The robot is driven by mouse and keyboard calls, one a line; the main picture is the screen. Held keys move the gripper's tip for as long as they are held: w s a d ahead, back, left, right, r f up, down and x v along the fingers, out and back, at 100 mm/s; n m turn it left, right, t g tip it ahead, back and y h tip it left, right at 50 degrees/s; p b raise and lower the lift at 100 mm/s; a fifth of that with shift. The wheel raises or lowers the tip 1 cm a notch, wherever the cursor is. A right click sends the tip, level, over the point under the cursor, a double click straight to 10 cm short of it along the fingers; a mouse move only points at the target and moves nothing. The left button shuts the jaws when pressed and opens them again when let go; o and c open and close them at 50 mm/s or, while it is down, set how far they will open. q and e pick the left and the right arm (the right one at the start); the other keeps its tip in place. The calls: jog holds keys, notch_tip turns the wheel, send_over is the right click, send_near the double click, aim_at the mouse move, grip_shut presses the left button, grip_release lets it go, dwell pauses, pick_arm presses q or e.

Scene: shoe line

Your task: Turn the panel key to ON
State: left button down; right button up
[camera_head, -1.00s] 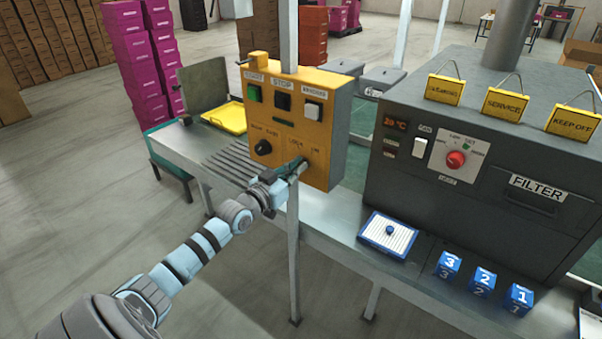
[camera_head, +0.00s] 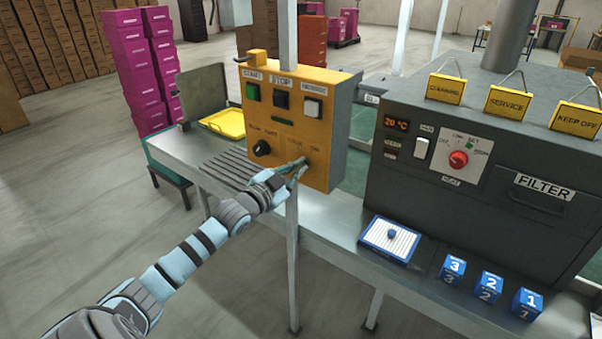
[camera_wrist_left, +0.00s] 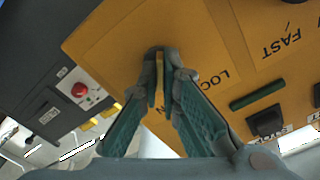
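The yellow control panel (camera_head: 330,118) hangs on a post above the bench. Its key switch, with LOCK and ON labels (camera_head: 314,149), is at the lower right of the panel face. My left gripper (camera_head: 303,168) is at this switch, its fingers pointing at the panel. My right gripper is not in view.
The panel also carries a black SLOW/FAST knob (camera_head: 262,148) and START, STOP and a third button. A dark machine (camera_head: 400,185) with a red knob (camera_head: 458,160) stands to the right. A blue-edged tray (camera_head: 372,240) and numbered blue blocks (camera_head: 489,286) lie before it.

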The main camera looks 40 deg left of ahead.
aim_at(306, 127)
pick_arm(q)
jog(key=shift+r, duration=0.15)
jog(key=c, duration=1.8)
grip_release()
notch_tip(306, 127, up, 10)
